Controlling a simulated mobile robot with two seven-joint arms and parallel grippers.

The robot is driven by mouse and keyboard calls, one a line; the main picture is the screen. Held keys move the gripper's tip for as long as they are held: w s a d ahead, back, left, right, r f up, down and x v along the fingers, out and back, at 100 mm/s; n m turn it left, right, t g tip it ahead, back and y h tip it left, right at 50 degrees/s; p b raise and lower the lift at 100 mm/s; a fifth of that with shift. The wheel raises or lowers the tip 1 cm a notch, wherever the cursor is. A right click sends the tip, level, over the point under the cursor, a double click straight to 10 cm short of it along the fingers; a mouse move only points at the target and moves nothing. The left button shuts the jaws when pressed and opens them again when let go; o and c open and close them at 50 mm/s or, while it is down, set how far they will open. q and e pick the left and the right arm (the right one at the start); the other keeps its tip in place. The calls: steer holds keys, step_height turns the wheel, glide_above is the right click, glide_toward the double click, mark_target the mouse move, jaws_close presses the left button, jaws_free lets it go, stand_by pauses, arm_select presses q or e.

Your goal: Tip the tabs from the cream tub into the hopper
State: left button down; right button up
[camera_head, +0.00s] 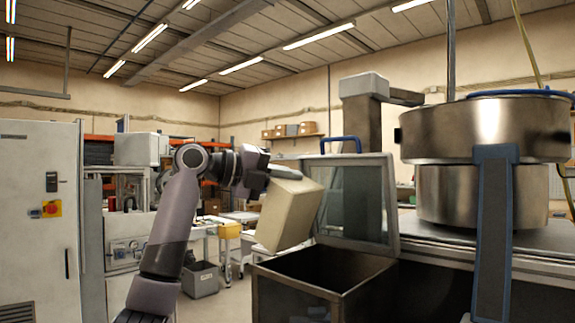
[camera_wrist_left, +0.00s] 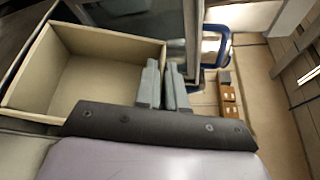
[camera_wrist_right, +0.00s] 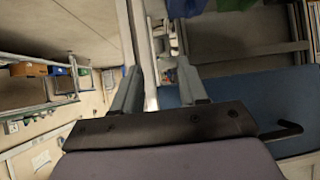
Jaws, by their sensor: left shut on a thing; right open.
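The cream tub (camera_head: 287,212) is held tilted in the head view, beside and above the open top of the hopper (camera_head: 310,292), a dark metal bin. My left gripper (camera_head: 268,172) is shut on the tub at its upper edge. In the left wrist view the tub (camera_wrist_left: 105,75) shows its bare inside, and the left gripper's fingers (camera_wrist_left: 163,90) pinch its side wall. I see no tabs in the tub or falling from it; the hopper's floor is hidden. My right gripper (camera_wrist_right: 158,88) is open and empty in the right wrist view, and is out of the head view.
The hopper's clear lid (camera_head: 358,200) with a blue handle (camera_head: 340,139) stands raised behind its opening. A large steel drum machine (camera_head: 483,130) stands to the right. A grey cabinet (camera_head: 38,220) stands at the far left. A grey bin (camera_head: 201,279) sits on the floor behind my arm.

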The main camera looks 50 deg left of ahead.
arm_select(q)
steer(key=shift+r+m+g+y+p, duration=0.4)
steer(key=shift+r+m+y+p, duration=0.15)
steer(key=shift+m, duration=0.75)
steer(key=shift+r+m+g+y, duration=0.3)
steer(key=shift+m+g+y, duration=0.4)
steer(key=shift+m+y, duration=0.45)
steer(key=m+y, duration=0.1)
steer(key=m, duration=0.1)
steer(key=r+m+g+y, duration=0.1)
steer(key=m+y, duration=0.1)
steer(key=shift+r, duration=0.1)
